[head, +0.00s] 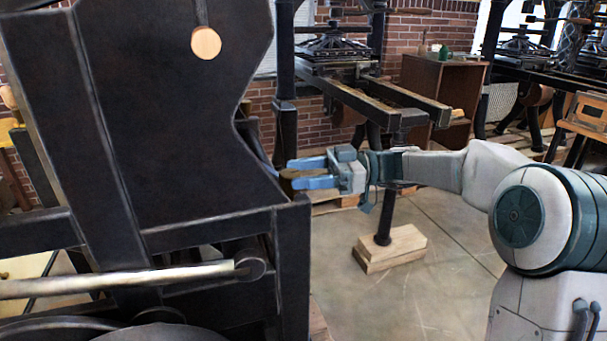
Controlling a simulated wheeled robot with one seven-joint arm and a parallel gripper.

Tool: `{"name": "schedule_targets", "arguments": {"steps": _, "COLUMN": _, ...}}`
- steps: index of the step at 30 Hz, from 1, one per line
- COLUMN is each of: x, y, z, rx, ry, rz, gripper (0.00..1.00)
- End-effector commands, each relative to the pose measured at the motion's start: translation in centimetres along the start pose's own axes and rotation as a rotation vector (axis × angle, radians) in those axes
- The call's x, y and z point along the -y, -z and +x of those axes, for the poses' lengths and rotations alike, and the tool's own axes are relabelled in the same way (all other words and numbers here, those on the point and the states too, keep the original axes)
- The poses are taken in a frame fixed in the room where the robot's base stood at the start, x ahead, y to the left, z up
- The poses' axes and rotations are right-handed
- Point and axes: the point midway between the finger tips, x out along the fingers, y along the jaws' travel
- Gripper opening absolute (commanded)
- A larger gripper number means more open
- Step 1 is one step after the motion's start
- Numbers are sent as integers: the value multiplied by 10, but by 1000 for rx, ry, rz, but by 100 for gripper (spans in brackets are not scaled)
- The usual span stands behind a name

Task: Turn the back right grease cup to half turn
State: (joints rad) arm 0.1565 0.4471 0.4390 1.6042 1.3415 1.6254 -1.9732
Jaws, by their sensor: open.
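A small brown grease cup (286,179) stands on the back right corner of the dark press frame (225,228). My gripper (294,173) comes in from the right, level, with its two blue fingers pointing left. The fingers are open, with their tips at the cup, one on its far side and one on its near side. The near fingertip partly hides the cup. I cannot tell whether either finger touches it. The cup's turn position and any marking are too small to read.
The large dark press side plate (140,110) rises just left of the cup. A pale rod (120,282) runs along the press front. Behind stand another press (345,80) and a wooden cabinet (440,90). A wooden block (390,248) bears a post. Floor is open at right centre.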

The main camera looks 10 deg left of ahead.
Motion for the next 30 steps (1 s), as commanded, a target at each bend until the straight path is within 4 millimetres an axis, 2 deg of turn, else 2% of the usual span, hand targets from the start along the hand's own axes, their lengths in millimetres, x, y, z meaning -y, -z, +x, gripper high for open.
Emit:
{"name": "schedule_targets", "arguments": {"steps": 10, "x": 0, "y": 0, "z": 5, "rx": 0, "ry": 1, "rz": 0, "gripper": 58}}
{"name": "schedule_targets", "arguments": {"steps": 15, "x": 0, "y": 0, "z": 5, "rx": 0, "ry": 1, "rz": 0, "gripper": 13}}
{"name": "schedule_targets", "arguments": {"steps": 22, "x": 1, "y": -2, "z": 4, "rx": 1, "ry": -18, "rz": -1, "gripper": 13}}
{"name": "schedule_targets", "arguments": {"steps": 30, "x": 4, "y": -6, "z": 4, "rx": -3, "ry": -150, "rz": -5, "gripper": 13}}
